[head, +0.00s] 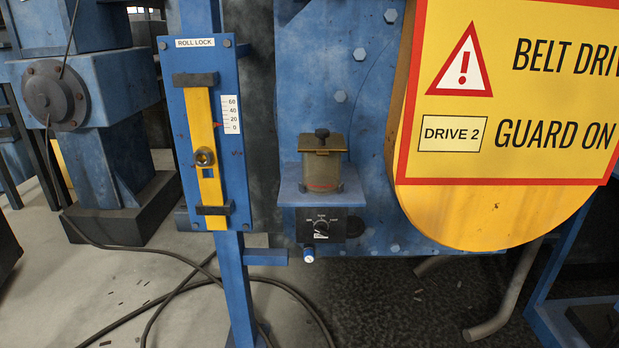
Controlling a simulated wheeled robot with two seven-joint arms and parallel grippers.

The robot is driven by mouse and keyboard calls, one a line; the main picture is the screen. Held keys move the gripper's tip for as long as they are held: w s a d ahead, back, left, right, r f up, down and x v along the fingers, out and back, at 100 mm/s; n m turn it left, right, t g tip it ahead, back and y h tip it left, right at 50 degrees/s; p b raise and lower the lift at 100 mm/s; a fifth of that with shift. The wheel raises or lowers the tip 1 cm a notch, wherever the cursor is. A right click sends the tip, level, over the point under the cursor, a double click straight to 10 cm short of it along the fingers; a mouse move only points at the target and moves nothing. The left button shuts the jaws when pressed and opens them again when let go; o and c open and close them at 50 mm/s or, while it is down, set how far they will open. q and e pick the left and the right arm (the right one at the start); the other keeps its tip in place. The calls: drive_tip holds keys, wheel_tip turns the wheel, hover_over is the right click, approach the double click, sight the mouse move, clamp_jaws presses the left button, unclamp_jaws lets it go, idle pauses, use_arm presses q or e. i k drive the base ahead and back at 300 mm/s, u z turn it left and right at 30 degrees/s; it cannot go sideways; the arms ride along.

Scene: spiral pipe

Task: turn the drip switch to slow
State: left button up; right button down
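The drip switch is a small round black knob (320,227) on a black plate (334,229) in the middle of the head view. Small white labels sit around the knob, too small to read with certainty. I cannot tell which label the knob points to. Above it, an amber oiler cup (324,172) with a dark top knob stands on a blue bracket (290,191). A small white and blue fitting (309,255) hangs below the plate. Neither of my grippers is in view.
A blue panel marked ROLL LOCK (175,130) with a yellow bar (203,130) stands left of the switch. A large yellow belt guard (450,215) with a warning sign (520,90) juts out at the right. Cables (165,250) lie on the floor. The space before the switch looks clear.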

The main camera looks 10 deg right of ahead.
sight(321, 227)
drive_tip(key=k, duration=0.25)
drive_tip(key=u, duration=0.75)
drive_tip(key=i, duration=0.8)
drive_tip(key=z, duration=0.65)
